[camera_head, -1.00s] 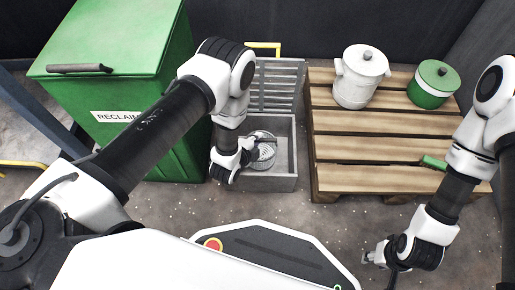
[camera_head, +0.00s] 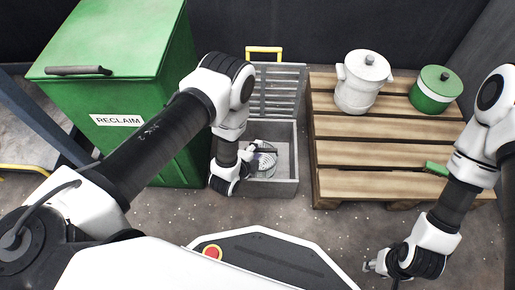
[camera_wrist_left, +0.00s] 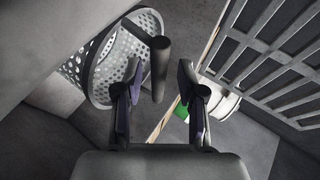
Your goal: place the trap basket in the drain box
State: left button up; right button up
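The perforated metal trap basket (camera_head: 264,161) sits inside the grey drain box (camera_head: 270,189), near its left side. In the left wrist view the basket (camera_wrist_left: 118,68) appears tilted at upper left, partly hidden by a grey wall. Its dark handle (camera_wrist_left: 159,68) shows between my left fingers, with gaps on both sides. My left gripper (camera_head: 254,153) reaches into the box beside the basket; in the wrist view its fingers (camera_wrist_left: 157,90) are apart. My right gripper (camera_head: 372,265) hangs over the floor at lower right, too small to tell its opening.
A slatted grate (camera_head: 278,92) adjoins the box at the back. A green RECLAIM bin (camera_head: 110,90) stands left. A wooden pallet (camera_head: 390,152) at right holds a white pot (camera_head: 360,85) and a green-and-white pot (camera_head: 434,92). A green object (camera_head: 437,168) lies near its right edge.

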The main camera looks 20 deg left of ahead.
pick_arm(q)
jog(key=p+v, duration=0.5)
jog(key=v, duration=0.6)
dwell(0.8)
